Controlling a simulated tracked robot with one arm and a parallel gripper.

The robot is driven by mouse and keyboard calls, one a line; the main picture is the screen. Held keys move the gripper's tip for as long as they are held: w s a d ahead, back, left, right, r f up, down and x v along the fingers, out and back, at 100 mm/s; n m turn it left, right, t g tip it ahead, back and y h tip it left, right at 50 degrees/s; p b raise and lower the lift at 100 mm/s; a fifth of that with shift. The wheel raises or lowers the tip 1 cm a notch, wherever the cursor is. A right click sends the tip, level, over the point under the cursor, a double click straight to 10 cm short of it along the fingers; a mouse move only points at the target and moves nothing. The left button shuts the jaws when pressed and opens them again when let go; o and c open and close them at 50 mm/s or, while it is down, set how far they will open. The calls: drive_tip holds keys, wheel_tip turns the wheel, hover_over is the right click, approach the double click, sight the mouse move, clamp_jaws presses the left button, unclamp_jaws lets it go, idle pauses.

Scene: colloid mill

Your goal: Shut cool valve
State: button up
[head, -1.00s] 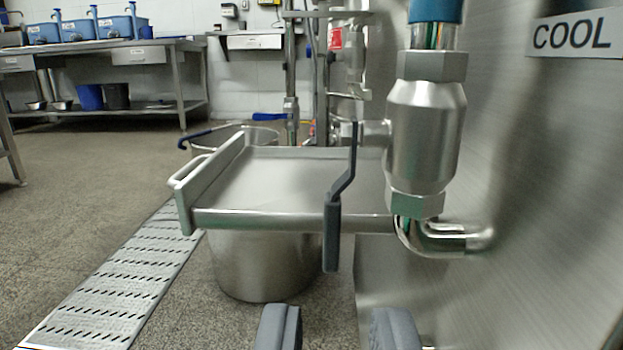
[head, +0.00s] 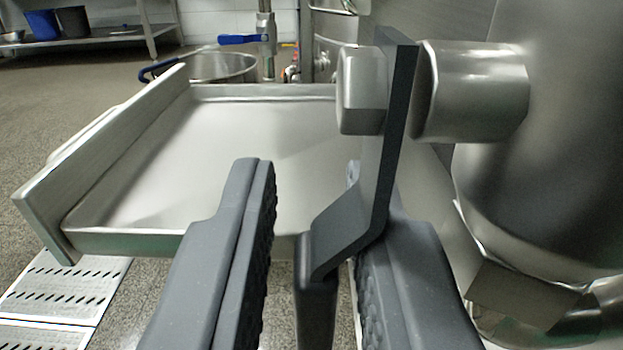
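The cool valve's steel body (head: 545,150) fills the right side of the head view, with its stem (head: 470,92) pointing left. Its dark grey lever handle (head: 345,235) hangs down from the stem nut (head: 358,90), bends, and runs on downward out of the picture. My gripper (head: 308,205) is open, with one finger on each side of the handle. The left finger stands clear of the handle. The right finger is close beside it and partly hidden behind it; I cannot tell whether they touch. The COOL label is out of view now.
A steel tray shelf (head: 220,130) with a raised left wall lies just beyond my gripper. A steel pot (head: 215,66) and a blue-handled valve (head: 243,40) are behind it. A slotted floor drain (head: 60,290) runs at lower left. Open floor lies left.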

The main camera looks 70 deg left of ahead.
clamp_jaws()
